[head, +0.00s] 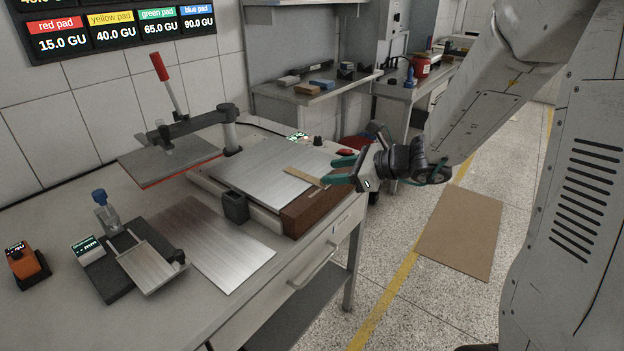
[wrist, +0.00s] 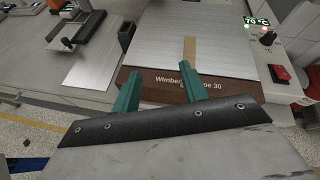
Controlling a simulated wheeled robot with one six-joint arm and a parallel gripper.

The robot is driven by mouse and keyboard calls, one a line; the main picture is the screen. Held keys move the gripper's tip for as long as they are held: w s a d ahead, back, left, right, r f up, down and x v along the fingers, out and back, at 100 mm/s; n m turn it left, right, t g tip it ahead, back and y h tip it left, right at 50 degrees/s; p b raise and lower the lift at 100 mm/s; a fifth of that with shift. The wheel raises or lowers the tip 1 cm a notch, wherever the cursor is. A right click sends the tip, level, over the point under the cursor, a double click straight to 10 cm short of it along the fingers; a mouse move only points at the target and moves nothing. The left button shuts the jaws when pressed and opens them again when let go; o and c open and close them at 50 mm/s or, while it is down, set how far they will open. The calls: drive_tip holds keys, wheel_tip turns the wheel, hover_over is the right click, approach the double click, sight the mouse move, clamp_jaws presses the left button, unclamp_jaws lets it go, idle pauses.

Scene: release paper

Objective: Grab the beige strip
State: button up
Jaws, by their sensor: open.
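The beige strip (head: 303,176) lies on the metal plate of the press, near its right front edge, with one end reaching toward the brown block. In the wrist view the strip (wrist: 190,50) runs upright in the picture on the plate, just beyond the right finger. My gripper (head: 335,171) has teal fingers and is open and empty at the right end of the strip. In the wrist view my gripper (wrist: 158,70) has its fingers apart, with the strip nearer the right finger. I cannot tell whether a finger touches the strip.
The brown block (head: 315,208) sits at the plate's front edge. The press's raised upper plate (head: 168,160) with a red-tipped lever stands at left. A bare metal sheet (head: 205,245) lies on the table. A red switch (wrist: 280,73) and lit display are beside the press.

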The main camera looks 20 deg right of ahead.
sight(306, 174)
drive_tip(key=w+f+m, duration=0.1)
drive_tip(key=w+f, duration=0.1)
drive_tip(key=w+f+m+t+h, duration=0.1)
drive_tip(key=w+f, duration=0.1)
drive_tip(key=w, duration=0.1)
drive_tip(key=w+f+m, duration=0.2)
drive_tip(key=shift+w+a+f+t+h, duration=0.15)
drive_tip(key=shift+w+f+t+h, duration=0.05)
drive_tip(key=shift+f+t+h, duration=0.15)
drive_tip(key=shift+w+a+f, duration=0.15)
drive_tip(key=shift+w+a, duration=0.15)
drive_tip(key=shift+w, duration=0.15)
clamp_jaws()
